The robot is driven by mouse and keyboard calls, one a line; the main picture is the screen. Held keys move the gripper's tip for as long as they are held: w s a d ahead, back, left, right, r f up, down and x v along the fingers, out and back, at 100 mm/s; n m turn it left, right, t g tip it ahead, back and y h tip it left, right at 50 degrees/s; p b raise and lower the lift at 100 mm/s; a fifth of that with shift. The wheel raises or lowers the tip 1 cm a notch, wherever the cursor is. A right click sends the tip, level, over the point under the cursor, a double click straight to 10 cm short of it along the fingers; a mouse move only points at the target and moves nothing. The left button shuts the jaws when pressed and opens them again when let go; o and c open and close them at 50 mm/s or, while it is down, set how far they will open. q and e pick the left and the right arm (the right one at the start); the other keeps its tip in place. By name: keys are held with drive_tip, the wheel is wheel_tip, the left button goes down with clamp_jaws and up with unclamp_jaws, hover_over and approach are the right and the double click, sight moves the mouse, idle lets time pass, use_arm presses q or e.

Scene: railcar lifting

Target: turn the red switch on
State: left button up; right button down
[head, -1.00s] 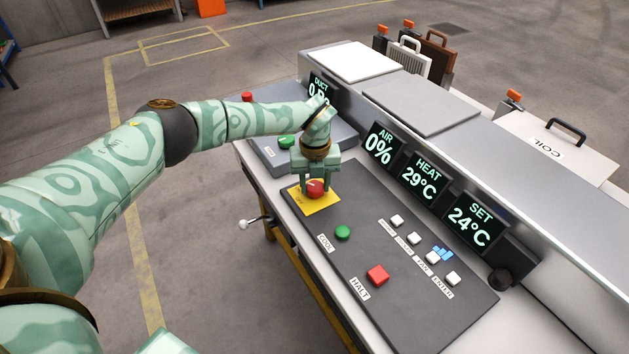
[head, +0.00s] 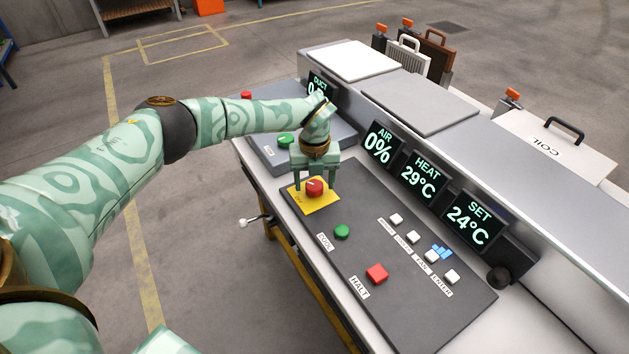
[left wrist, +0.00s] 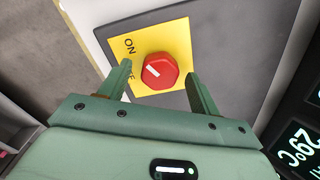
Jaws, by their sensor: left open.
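The red switch (head: 315,188) is a round knob on a yellow plate (head: 322,203) at the far left of the dark panel. In the left wrist view the red knob (left wrist: 160,72) has a white mark slanting up and left, roughly towards the word ON. A second word below ON is partly hidden by a finger. My left gripper (head: 316,183) points down over the knob, open, with one finger on each side. In the left wrist view, gaps show between the knob and both fingers. My right gripper is not in view.
The panel also bears a green button (head: 342,231), a red HALT button (head: 377,273) and several white buttons. Displays for air (head: 380,145), heat and set stand behind them. Another green button (head: 286,140) is on the farther panel. Floor left of the bench is clear.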

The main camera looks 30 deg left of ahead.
sight(314, 184)
use_arm(q)
wheel_tip(314, 184, up, 16)
drive_tip(key=p, duration=0.4)
drive_tip(key=shift+f, duration=0.1)
